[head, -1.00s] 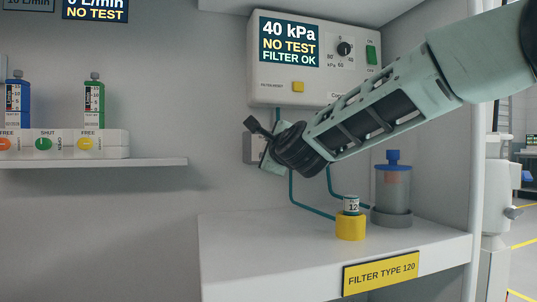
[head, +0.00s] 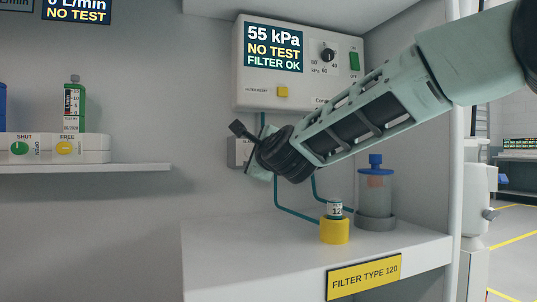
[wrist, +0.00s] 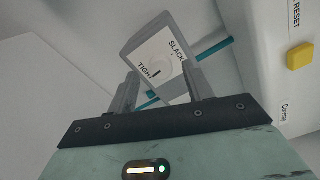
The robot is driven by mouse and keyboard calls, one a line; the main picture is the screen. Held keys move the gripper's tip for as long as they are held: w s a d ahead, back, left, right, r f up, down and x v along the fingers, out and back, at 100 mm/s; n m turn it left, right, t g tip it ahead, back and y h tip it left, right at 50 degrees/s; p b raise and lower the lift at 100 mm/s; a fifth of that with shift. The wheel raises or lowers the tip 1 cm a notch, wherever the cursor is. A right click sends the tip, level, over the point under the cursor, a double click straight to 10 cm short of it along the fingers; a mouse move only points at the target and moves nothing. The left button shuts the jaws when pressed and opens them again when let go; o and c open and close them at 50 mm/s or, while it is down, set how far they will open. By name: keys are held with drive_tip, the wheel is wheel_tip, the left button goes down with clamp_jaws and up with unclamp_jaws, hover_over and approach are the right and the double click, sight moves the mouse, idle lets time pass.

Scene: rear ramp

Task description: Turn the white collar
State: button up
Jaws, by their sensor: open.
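In the wrist view a grey box has a white plate (wrist: 178,44) marked SLACK and TIGHT. A pale round piece, which looks like the white collar (wrist: 162,62), sits on the plate. A short dark mark shows at it, close to the word TIGHT. My gripper (wrist: 161,76) is open, its fingers apart on either side of the plate's lower part. I cannot tell whether they touch anything. In the head view my gripper (head: 246,144) is in front of the wall box (head: 236,152), mostly hiding it; the collar is hidden there.
The control panel (head: 300,65) above reads 55 kPa, NO TEST, FILTER OK. A yellow holder (head: 334,232) with a small vial and a blue-capped canister (head: 376,190) stand on the shelf below. Teal tubes run down to them. A shelf with valves (head: 60,148) is at left.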

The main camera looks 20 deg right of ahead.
drive_tip(key=s+p, duration=0.2)
drive_tip(key=s, duration=1.4)
drive_tip(key=shift+p, duration=0.35)
